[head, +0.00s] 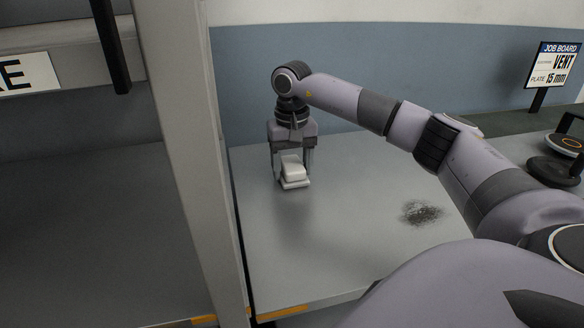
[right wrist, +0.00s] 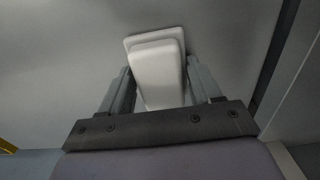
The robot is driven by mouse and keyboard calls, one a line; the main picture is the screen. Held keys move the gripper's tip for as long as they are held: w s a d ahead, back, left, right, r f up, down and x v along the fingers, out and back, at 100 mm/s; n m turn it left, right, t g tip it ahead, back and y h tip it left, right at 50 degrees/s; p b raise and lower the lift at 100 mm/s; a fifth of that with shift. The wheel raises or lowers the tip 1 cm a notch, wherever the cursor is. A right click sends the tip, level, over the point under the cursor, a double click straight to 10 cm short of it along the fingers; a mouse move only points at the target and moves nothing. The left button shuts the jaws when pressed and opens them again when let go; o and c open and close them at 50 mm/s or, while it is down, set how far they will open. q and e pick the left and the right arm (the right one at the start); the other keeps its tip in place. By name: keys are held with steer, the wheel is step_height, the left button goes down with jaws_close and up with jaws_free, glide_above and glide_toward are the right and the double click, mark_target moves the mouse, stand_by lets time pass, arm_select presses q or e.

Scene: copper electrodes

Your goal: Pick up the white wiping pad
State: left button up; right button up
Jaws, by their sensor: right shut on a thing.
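The white wiping pad (head: 294,173) is a small block with a thinner, wider base, on or just above the grey table near its left side. My right gripper (head: 292,176) points down over it, with one finger on each side of the pad. In the right wrist view the pad (right wrist: 157,72) sits between the two fingers of the right gripper (right wrist: 160,88), which is shut on it. I cannot tell whether the pad's base touches the table. My left gripper is not in view.
A dark smudge (head: 422,213) marks the table (head: 340,245) right of the pad. A pale upright post (head: 190,150) stands at the table's left edge. A job board (head: 553,66) and dark round devices (head: 556,170) are at the right. The middle of the table is clear.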

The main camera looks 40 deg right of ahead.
mark_target(292, 163)
arm_select(q)
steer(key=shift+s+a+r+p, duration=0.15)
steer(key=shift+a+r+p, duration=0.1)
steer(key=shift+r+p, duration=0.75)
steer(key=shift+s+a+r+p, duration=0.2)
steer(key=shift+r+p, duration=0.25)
steer(key=shift+p, duration=0.9)
arm_select(e)
step_height(292, 163, up, 20)
steer(key=shift+f, duration=0.15)
